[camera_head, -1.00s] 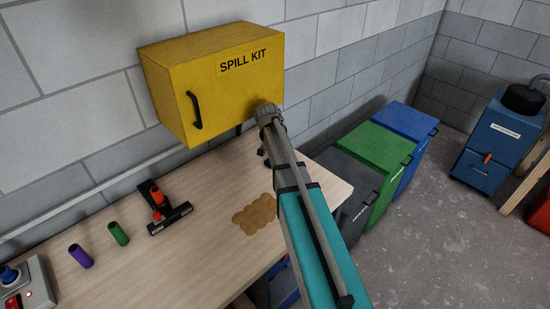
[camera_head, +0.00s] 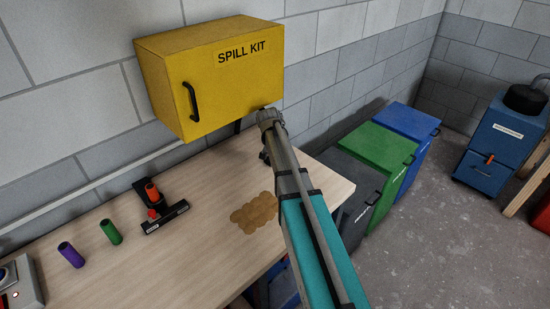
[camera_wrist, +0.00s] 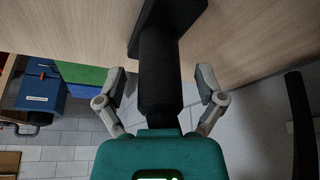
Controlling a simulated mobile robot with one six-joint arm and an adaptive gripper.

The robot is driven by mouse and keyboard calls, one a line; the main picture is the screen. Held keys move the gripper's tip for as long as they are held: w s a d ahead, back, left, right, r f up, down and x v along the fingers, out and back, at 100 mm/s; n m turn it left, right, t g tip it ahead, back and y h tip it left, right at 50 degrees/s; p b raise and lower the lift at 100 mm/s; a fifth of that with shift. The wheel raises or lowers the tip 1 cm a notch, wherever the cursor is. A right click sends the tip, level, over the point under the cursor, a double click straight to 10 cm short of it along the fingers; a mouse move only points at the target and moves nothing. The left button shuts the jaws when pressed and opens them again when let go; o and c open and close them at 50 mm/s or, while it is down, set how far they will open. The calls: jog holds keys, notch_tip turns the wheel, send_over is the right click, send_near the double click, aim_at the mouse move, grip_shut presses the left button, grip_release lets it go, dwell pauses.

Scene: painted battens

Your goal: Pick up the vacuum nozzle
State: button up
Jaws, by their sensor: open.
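In the wrist view a black upright cylinder with a broad foot, which looks like the vacuum nozzle (camera_wrist: 160,75), stands in the middle between my fingers. The view is upside down, so the foot is at the top, by the wooden table. My gripper (camera_wrist: 159,88) is open, one finger on each side of the cylinder, with gaps showing. My gripper's body hides the cylinder's other end. In the head view my arm hides most of this spot. A second black T-shaped piece with orange parts (camera_head: 164,216) lies farther left on the table; I cannot tell its exact kind.
The wooden table (camera_head: 190,265) also bears a green tube (camera_head: 111,232), a purple tube (camera_head: 71,255) and a control box at far left. A brown stain (camera_head: 255,212) lies left of my arm. A yellow spill kit box (camera_head: 215,80) hangs above. Bins (camera_head: 380,155) stand right.

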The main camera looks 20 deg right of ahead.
dwell(0.6)
grip_shut()
